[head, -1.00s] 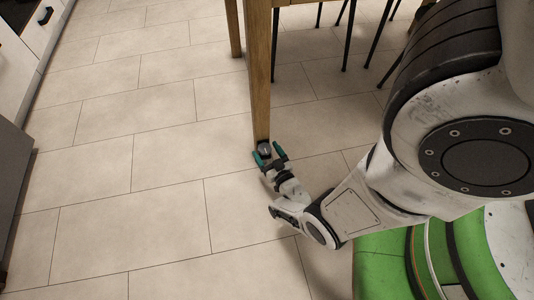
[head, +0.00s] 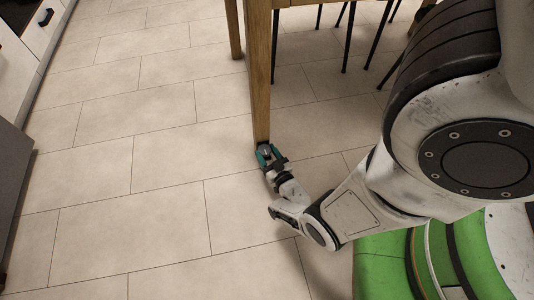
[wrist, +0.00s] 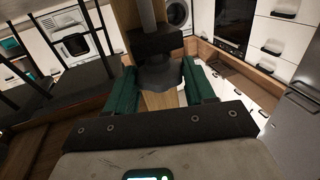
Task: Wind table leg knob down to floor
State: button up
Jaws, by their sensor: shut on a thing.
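The wooden table leg (head: 259,85) stands upright at the centre of the head view. A dark knob (head: 264,146) is at its foot, near the floor, mostly hidden by the fingers. My gripper (head: 269,154) has its teal fingers shut on the knob from the front. In the wrist view the dark, flared knob (wrist: 160,75) sits between the two green fingers of my gripper (wrist: 161,88). A dark block and a grey rod show above it. I cannot tell from these views whether the knob touches the floor.
Tiled floor (head: 90,210) lies clear to the left of the leg. Thin black chair legs (head: 349,40) stand behind, under the table. A second wooden leg (head: 233,30) is farther back. Kitchen cabinets (head: 12,75) line the left edge.

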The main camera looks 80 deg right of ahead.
jog(key=shift+w+a+m+g+h+p, duration=0.1)
jog(key=shift+m+g+h+p, duration=0.2)
jog(key=shift+m+g+h, duration=0.3)
jog(key=m+g, duration=0.1)
jog(key=m+g+h, duration=0.1)
jog(key=g, duration=0.1)
jog(key=shift+w+a+p, duration=0.1)
jog(key=shift+w+p, duration=0.2)
jog(key=m+g, duration=0.1)
jog(key=g, duration=0.1)
jog(key=m+g+h, duration=0.1)
jog(key=m+g, duration=0.1)
jog(key=shift+g+h+b, duration=0.3)
jog(key=shift+w+m+g, duration=0.1)
jog(key=shift+m+g, duration=0.2)
jog(key=shift+g, duration=0.2)
jog(key=shift+w+m+g, duration=0.1)
jog(key=shift+m+g, duration=0.5)
jog(key=shift+g, duration=0.4)
jog(key=o, duration=1)
jog(key=shift+b, duration=0.3)
jog(key=shift+o, duration=0.2)
jog(key=shift+a, duration=0.2)
jog(key=a+p, duration=0.1)
jog(key=a, duration=0.9)
jog(key=shift+a, duration=0.3)
jog(key=shift+w, duration=0.1)
